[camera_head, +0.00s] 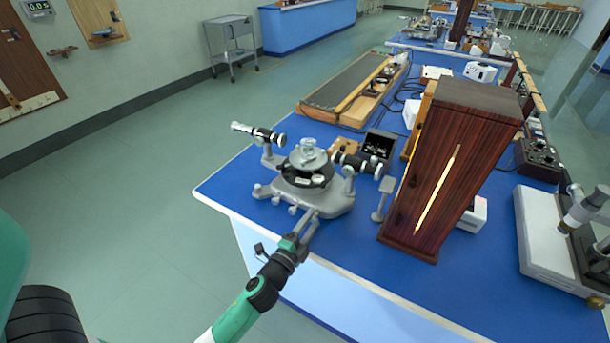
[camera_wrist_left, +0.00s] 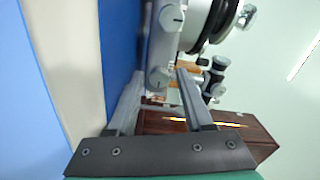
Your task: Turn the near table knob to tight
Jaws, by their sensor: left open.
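The spectrometer (camera_head: 322,200) stands on the blue bench (camera_head: 240,190), with a round prism table (camera_head: 308,158) on top and a tube on each side. My left gripper (camera_head: 306,224) comes up from below at its near side, close to the grey base. In the left wrist view, my left gripper (camera_wrist_left: 160,76) is open, its two fingers apart. A round grey knob (camera_wrist_left: 160,78) with a marked face shows between the fingertips; I cannot tell whether they touch it. A second similar knob (camera_wrist_left: 172,18) lies beyond it. Which one is the near table knob is unclear. My right gripper is not in view.
A dark wooden box with a bright slit (camera_head: 440,170) stands right of the spectrometer. A small grey stand (camera_head: 382,198) is between them. A black open case (camera_head: 379,145) lies behind. The bench's front left edge is close to my left arm.

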